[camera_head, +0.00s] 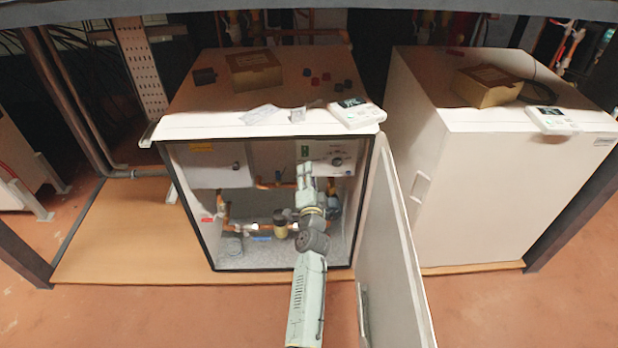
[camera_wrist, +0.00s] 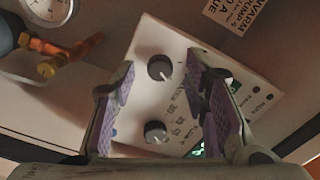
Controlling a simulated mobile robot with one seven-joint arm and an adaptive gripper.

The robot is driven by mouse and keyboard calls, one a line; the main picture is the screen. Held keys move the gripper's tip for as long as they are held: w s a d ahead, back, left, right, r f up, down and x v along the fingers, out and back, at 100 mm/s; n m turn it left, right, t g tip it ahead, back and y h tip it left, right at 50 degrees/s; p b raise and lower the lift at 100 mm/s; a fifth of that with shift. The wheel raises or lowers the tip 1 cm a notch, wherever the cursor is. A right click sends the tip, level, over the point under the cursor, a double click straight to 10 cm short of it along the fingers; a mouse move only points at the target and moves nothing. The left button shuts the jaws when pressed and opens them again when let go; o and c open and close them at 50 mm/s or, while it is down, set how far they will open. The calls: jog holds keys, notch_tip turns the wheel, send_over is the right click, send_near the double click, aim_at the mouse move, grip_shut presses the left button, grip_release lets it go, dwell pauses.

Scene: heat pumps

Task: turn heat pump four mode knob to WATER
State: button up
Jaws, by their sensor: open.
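The open heat pump cabinet (camera_head: 193,185) stands in the middle of the head view. Inside it, at the upper right, is a white control panel (camera_head: 312,151) with a dark knob (camera_head: 337,161). My gripper (camera_head: 304,168) reaches into the cabinet just in front of the panel. In the wrist view the panel (camera_wrist: 182,98) appears tilted and carries two dark round knobs, an upper one (camera_wrist: 160,67) and a lower one (camera_wrist: 156,131). My gripper's purple-padded fingers (camera_wrist: 166,90) are open on either side of them, touching neither. The panel lettering is too blurred to identify the mode knob or its setting.
The open cabinet door (camera_head: 388,240) stands to the right of my arm. A second, closed cabinet (camera_head: 500,185) is farther right. Copper pipes and valves (camera_head: 265,228) fill the lower cabinet. A gauge (camera_wrist: 48,10) and brass fitting (camera_wrist: 54,66) show in the wrist view.

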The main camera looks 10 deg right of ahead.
jog(key=s+a, duration=0.2)
jog(key=s, duration=0.9)
jog(key=shift+s+a, duration=0.2)
jog(key=shift+s, duration=0.2)
